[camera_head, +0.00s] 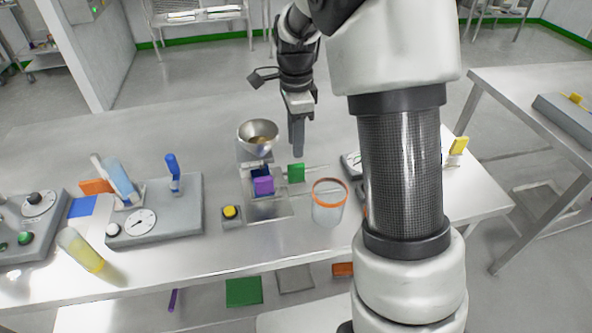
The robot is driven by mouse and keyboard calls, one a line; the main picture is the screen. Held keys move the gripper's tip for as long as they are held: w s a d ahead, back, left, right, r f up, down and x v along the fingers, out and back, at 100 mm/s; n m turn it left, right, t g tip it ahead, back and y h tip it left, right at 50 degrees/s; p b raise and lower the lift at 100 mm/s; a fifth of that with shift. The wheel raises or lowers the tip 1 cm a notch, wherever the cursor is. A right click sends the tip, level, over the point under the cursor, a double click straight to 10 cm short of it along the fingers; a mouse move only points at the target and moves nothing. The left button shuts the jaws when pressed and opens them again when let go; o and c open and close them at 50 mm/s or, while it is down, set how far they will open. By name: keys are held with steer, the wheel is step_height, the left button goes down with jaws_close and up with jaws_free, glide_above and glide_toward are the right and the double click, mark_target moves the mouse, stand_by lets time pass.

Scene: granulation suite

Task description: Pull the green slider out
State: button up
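The green slider (296,173) is a small upright block. It sits at the right side of a small station on the steel table, below and to the right of a metal funnel bowl (258,136). A purple block (263,186) stands to its left, with a dark blue piece (260,172) behind it. My gripper (297,153) points down just above and behind the green slider and looks apart from it. I see the fingers edge-on, so their opening is hidden.
A clear cup with an orange rim (329,205) stands to the right of the slider, close by. A yellow button box (231,216) is at the front left. A grey gauge box with a blue lever (173,172) and a yellow bottle (80,250) lie further left.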

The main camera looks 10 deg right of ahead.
mark_target(297, 165)
step_height(297, 165, down, 10)
steer(key=shift+f+b, duration=0.1)
steer(key=shift+b, duration=0.65)
jaws_close()
steer(key=shift+d, duration=0.1)
